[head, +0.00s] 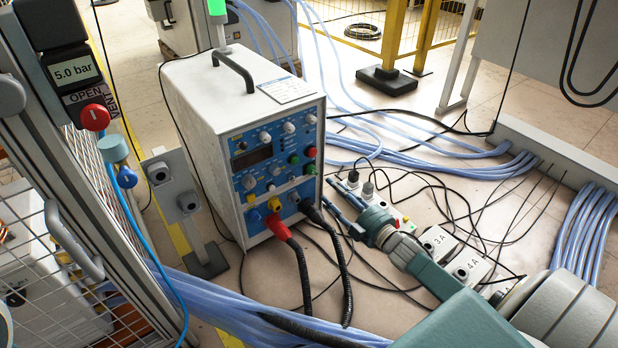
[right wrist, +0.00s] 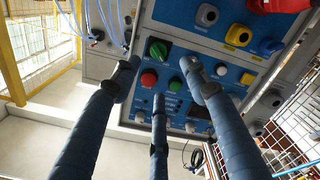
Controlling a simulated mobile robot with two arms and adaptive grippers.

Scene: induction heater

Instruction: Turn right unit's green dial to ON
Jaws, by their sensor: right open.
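The unit (head: 222,110) is a light grey box with a blue front panel (head: 262,172). Its green dial (head: 311,169) is at the panel's right edge, below a red button (head: 311,152). In the right wrist view, the panel looks upside down; the green dial (right wrist: 158,48) shows a raised grip, its setting unreadable. My right gripper (head: 336,201) is open and empty, just right of and below the dial in the head view. In the right wrist view, its blue-grey fingers (right wrist: 158,78) point at the panel, spread around the dial area, apparently apart from it. My left gripper is not in view.
Red and black cables (head: 287,240) hang from the panel's lower front. Thin cables and grey boxes (head: 467,266) lie on the floor at right. Blue hoses (head: 460,165) run behind them. A mesh cage (head: 75,235) with a pressure display stands at left.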

